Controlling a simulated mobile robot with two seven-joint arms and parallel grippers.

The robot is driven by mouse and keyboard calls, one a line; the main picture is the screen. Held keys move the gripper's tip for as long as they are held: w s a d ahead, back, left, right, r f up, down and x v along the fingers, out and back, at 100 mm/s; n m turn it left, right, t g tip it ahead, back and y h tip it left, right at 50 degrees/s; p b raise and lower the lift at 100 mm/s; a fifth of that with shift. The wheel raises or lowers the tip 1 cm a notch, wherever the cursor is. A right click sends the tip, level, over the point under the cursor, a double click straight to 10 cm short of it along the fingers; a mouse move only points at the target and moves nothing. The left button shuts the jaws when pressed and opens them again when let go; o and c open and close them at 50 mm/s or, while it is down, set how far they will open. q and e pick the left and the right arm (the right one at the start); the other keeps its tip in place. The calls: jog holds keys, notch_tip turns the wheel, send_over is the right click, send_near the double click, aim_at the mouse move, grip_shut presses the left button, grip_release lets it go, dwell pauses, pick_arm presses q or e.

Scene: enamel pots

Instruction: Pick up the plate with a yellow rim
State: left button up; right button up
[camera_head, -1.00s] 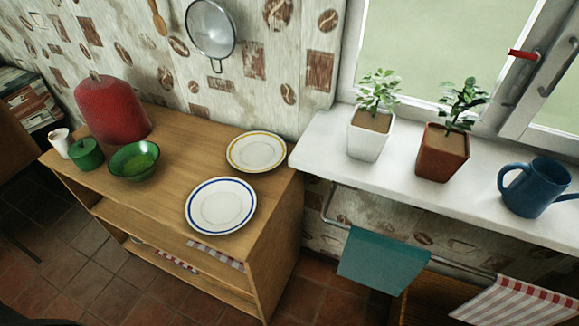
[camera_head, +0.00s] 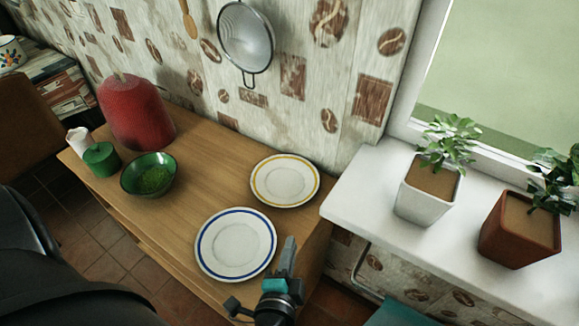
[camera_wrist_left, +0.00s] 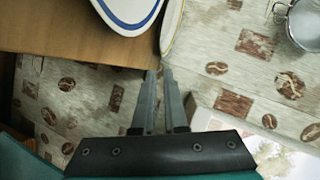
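The plate with a yellow rim (camera_head: 285,181) lies flat on the wooden cabinet top, near the wall and the right end. A sliver of this plate (camera_wrist_left: 172,27) shows at the top of the left wrist view. A plate with a blue rim (camera_head: 236,244) lies in front of it, and also shows in the wrist view (camera_wrist_left: 128,13). My left gripper (camera_head: 289,243) is at the cabinet's right end, beside the blue-rimmed plate and short of the yellow-rimmed one. In the wrist view its two fingers (camera_wrist_left: 159,74) stand apart with nothing between them. My right gripper is out of view.
A green bowl (camera_head: 149,175), a green pot (camera_head: 101,159), a white cup (camera_head: 78,140) and a red lampshade-like object (camera_head: 136,112) stand left on the cabinet (camera_head: 212,167). A strainer (camera_head: 246,40) hangs above. The windowsill (camera_head: 372,185) with potted plants borders the right.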

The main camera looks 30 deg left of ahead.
aim_at(303, 202)
pick_arm(q)
jog(key=shift+w+a, duration=0.1)
jog(key=shift+w, duration=0.25)
jog(key=shift+w+a, duration=0.1)
jog(key=shift+w, duration=0.25)
jog(key=x, duration=0.7)
jog(key=shift+w+a+f, duration=0.1)
jog(key=shift+w+f, duration=0.1)
jog(key=shift+w, duration=0.15)
jog(key=shift+w+a+f, duration=0.15)
jog(key=shift+w, duration=0.45)
jog(key=x, duration=0.4)
jog(key=shift+w+f+b, duration=0.1)
jog(key=shift+b, duration=0.25)
jog(key=shift+w, duration=0.25)
jog(key=shift+f, duration=0.1)
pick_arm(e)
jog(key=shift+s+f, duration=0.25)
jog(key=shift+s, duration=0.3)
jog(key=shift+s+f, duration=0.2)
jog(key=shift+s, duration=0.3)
